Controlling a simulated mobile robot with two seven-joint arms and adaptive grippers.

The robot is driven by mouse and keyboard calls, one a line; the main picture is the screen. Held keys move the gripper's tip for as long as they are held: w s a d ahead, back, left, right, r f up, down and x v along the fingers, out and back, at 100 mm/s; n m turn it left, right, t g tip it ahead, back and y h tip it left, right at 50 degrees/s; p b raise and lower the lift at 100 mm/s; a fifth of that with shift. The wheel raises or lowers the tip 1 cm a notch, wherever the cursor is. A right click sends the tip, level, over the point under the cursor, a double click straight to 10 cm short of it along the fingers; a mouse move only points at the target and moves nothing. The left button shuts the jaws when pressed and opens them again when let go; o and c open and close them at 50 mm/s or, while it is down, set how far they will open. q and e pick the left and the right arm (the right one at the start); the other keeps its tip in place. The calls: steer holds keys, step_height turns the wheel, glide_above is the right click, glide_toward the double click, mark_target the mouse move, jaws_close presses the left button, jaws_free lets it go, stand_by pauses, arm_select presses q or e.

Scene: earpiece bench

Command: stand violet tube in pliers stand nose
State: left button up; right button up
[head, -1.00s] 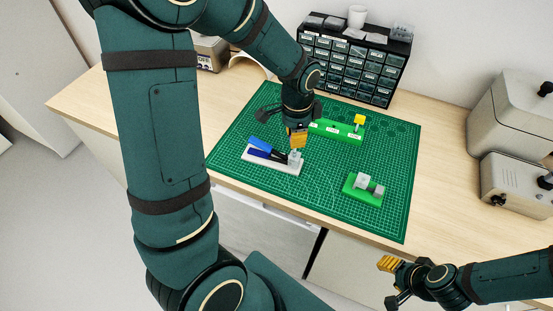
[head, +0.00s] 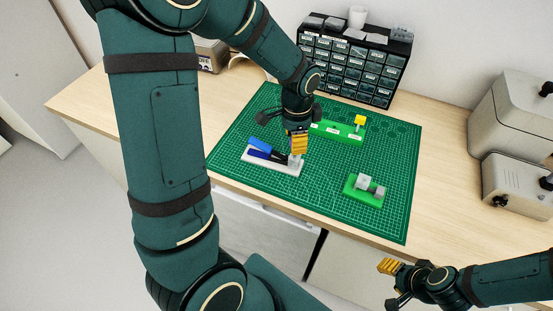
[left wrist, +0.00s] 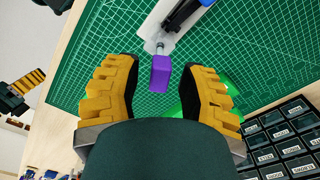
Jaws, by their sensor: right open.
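The violet tube (left wrist: 160,74) shows in the left wrist view between my left fingers, with clear gaps on both sides. Its far end meets or overlaps a small grey metal part (left wrist: 160,46) at the end of the pliers stand; I cannot tell how far it sits on it. The pale pliers stand (head: 285,168) lies on the green mat, with blue-handled pliers (head: 259,149) on it. My left gripper (head: 298,152) is open just above the stand's right end, hiding the tube in the head view. Its fingers also show in the wrist view (left wrist: 160,90). My right gripper (head: 387,283) is open and empty near the bench's front.
A green rack (head: 340,133) with white labels and a yellow piece (head: 360,120) stands just behind. A green block (head: 362,197) with grey parts is to the right. A drawer cabinet (head: 350,68) is at the back. The mat's (head: 398,165) right side is clear.

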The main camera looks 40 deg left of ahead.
arm_select(q)
step_height(320, 180, up, 12)
stand_by(0.6)
stand_by(0.4)
